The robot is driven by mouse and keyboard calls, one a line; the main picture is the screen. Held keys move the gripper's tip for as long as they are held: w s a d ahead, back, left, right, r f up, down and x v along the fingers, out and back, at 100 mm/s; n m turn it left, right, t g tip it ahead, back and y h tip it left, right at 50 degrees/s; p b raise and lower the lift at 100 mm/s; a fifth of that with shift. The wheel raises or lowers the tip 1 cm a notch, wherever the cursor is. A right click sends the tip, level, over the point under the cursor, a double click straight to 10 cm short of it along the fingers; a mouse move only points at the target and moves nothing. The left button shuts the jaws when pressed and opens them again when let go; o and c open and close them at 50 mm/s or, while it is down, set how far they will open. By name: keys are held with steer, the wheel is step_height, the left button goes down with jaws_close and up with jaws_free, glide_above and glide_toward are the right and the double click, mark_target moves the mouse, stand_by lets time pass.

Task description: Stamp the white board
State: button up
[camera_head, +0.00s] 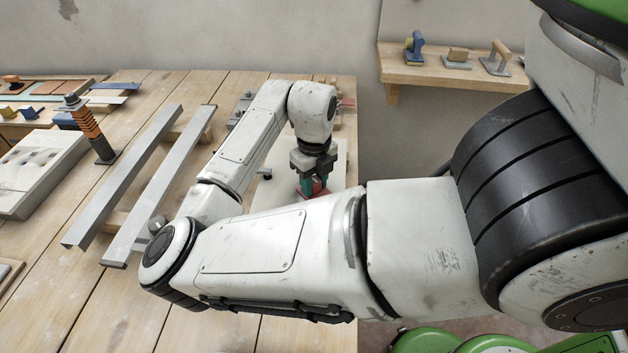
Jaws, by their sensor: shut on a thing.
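My gripper (314,174) points down at the right part of the workbench, beyond the bend of my arm. It is shut on a small stamp (311,188), of which green and red parts show between and below the fingers. The white board (270,181) lies flat on the bench under and around the stamp, partly hidden by my arm. The stamp is over the board; I cannot tell whether its underside touches it.
Two metal rails (132,172) lie on wooden blocks left of my arm. An orange and black tool (88,128) stands beside a grey slab (40,172). A wall shelf (440,73) at the right holds several stamps or trowels. Bare planks lie at the front left.

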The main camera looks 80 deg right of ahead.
steer(key=shift+f, duration=0.4)
stand_by(1.2)
steer(key=shift+r+p, duration=2.45)
steer(key=shift+r, duration=1.15)
